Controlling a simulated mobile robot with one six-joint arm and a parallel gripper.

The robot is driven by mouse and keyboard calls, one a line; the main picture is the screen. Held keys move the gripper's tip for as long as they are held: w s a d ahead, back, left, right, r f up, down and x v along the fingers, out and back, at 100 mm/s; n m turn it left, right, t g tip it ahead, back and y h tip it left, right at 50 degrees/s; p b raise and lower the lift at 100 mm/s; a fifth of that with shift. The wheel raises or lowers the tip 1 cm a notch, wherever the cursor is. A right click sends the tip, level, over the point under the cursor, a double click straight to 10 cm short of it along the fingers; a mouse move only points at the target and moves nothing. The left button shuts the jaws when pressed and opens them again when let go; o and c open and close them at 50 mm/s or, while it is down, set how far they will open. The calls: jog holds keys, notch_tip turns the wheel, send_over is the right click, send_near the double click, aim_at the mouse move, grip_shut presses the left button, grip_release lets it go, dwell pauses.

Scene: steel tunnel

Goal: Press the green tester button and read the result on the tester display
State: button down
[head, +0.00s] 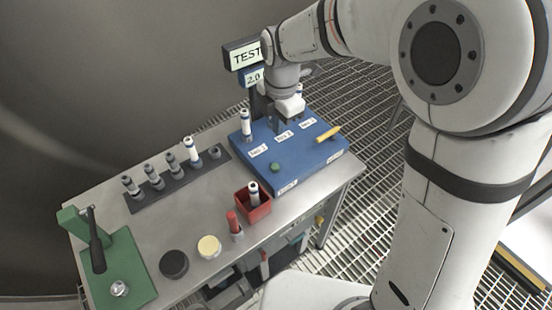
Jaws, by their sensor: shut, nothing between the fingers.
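The blue tester box (316,164) sits at the right end of the steel bench. Its green button (275,167) is on the top near the front left edge. The tester display (245,56) stands behind the box and reads "TEST"; a blue-framed panel (253,77) below it shows "2.0", and my arm covers their right side. My gripper (276,126) points down over the back of the box, behind the middle label and apart from the button. It is shut and empty; its fingertips are small and partly hard to make out.
A white-and-blue cylinder (246,124) stands at the box's back left; a yellow stick (328,133) lies at its right. A red bin (257,210) holds another cylinder in front. A dark rack (136,203) with several cylinders and a green stand (124,262) are left.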

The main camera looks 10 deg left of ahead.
aim_at(276, 168)
jog(key=shift+f, duration=0.1)
jog(key=f, duration=0.4)
jog(key=f+p, duration=0.1)
jog(key=f, duration=0.9)
jog(key=shift+a+p, duration=0.3)
jog(key=shift+p, duration=0.1)
jog(key=shift+f+b, duration=0.85)
jog(key=shift+b, duration=0.25)
jog(key=shift+s+d+f, duration=0.1)
jog(key=shift+s+f, duration=0.05)
jog(key=shift+f, duration=0.1)
notch_tip(276, 168, up, 15)
jog(key=shift+d+p, duration=0.2)
jog(key=shift+p, duration=0.25)
jog(key=shift+f, duration=0.1)
